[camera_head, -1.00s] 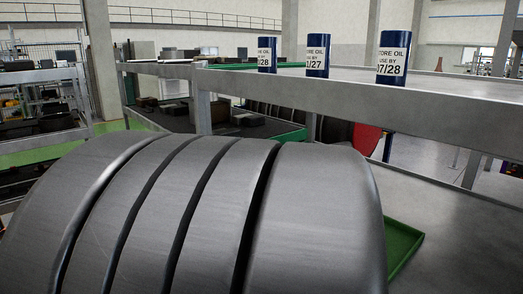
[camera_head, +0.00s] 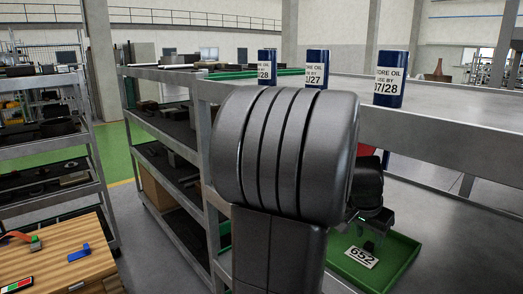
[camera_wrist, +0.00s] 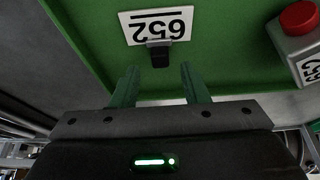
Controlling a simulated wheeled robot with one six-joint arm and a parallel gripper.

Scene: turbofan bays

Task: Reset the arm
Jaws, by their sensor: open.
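My gripper (camera_wrist: 159,72) is open, with its two fingers apart and nothing between them. In the wrist view it points at a green tray (camera_wrist: 85,40). A small dark block (camera_wrist: 158,55) is just beyond the fingertips, at the edge of a white label reading 652 (camera_wrist: 158,24), which appears upside down. In the head view my arm fills the middle. My gripper is partly visible over the green tray (camera_head: 402,262) at lower right, and the 652 label (camera_head: 361,257) shows in the tray.
A grey box with a red button (camera_wrist: 300,17) stands at the right in the wrist view. In the head view, three blue oil cans (camera_head: 390,80) stand on a metal shelf (camera_head: 450,118). A wooden-topped bench (camera_head: 50,265) is at lower left, beside shelving (camera_head: 165,125) with dark parts.

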